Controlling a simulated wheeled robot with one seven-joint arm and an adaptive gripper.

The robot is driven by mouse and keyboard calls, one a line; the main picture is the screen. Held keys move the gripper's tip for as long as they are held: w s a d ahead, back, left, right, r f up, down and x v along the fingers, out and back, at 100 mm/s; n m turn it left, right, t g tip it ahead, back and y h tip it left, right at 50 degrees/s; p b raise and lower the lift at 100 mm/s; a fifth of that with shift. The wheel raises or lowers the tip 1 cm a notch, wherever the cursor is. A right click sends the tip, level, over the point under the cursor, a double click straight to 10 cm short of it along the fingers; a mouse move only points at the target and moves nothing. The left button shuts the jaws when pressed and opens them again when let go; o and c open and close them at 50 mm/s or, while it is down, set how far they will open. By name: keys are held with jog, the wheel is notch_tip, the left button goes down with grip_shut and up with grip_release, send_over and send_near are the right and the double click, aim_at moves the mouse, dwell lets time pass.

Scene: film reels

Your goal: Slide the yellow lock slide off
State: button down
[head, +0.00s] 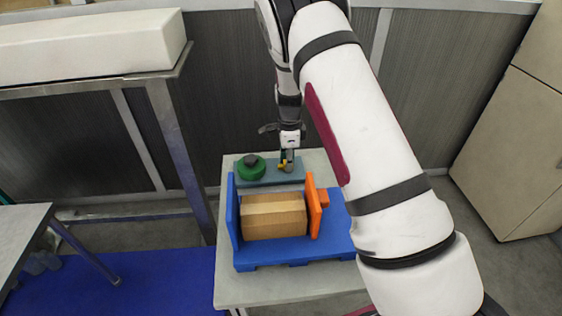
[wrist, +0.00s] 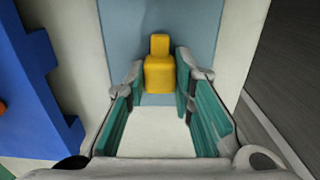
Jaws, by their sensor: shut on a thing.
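The yellow lock slide (wrist: 159,73) sits between my gripper's two fingertips (wrist: 160,82) in the wrist view, with a narrower yellow block at its far end. My gripper is shut on it. Below it is the blue-grey base plate (wrist: 185,20). In the head view, the yellow lock slide (head: 281,165) is a small patch beside my gripper (head: 288,167), over the right part of the base plate (head: 262,180). My fingers partly hide it there. I cannot tell how far it is along its seat.
A green reel (head: 250,168) with a dark knob is on the plate's left part. In front, a blue stand (head: 253,259) holds a cardboard box (head: 273,216) beside an orange upright (head: 314,207). These stand on a pale table (head: 229,291). A wall is behind.

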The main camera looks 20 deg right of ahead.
jog(key=shift+d, duration=0.25)
jog(key=c, duration=1.4)
grip_release()
jog(key=shift+o, duration=0.2)
notch_tip(320, 180, up, 12)
